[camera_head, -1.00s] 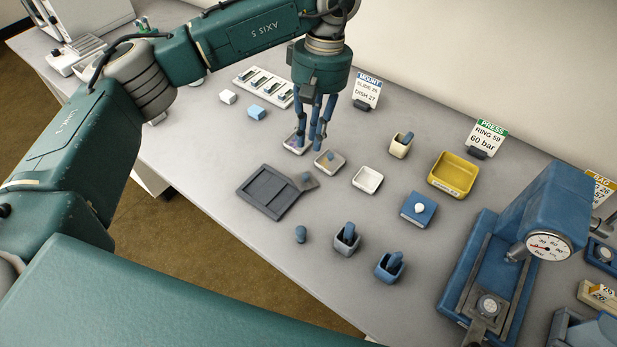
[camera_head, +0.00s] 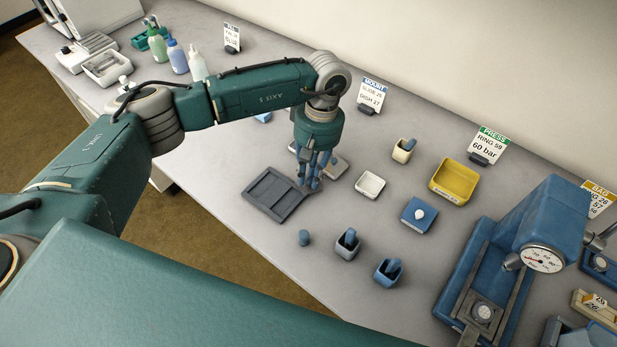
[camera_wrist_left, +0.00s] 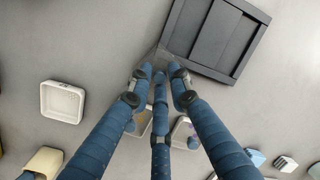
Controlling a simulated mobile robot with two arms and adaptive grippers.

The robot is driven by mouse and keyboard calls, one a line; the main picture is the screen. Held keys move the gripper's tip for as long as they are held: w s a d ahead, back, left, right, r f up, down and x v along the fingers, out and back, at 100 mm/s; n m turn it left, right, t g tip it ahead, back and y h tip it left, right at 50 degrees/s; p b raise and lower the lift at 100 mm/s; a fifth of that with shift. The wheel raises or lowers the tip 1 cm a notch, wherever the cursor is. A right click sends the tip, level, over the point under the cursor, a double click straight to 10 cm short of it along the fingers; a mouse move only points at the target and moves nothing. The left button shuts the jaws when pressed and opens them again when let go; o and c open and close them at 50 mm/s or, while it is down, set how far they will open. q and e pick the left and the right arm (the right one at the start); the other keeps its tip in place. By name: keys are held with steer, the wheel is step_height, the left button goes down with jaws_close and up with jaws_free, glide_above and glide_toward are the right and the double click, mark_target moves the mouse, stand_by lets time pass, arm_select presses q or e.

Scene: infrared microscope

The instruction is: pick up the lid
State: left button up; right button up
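The lid looks to be the small flat grey square with a knob beside the dark tray. In the left wrist view a grey edge of this lid (camera_wrist_left: 164,58) shows just beyond the fingertips; its knob is hidden by the fingers. My left gripper (camera_head: 312,184) points down at the right corner of the tray, over the lid, and hides most of it in the head view. In the left wrist view its three blue fingers (camera_wrist_left: 160,74) come close together at the tips. I cannot tell whether they grip the knob. My right gripper is not in view.
The dark compartment tray (camera_head: 275,196) lies left of the gripper. The blue press (camera_head: 535,235) is at far right.

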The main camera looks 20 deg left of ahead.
arm_select(q)
steer(key=shift+f, duration=0.2)
steer(key=c, duration=0.4)
steer(key=shift+r, duration=0.2)
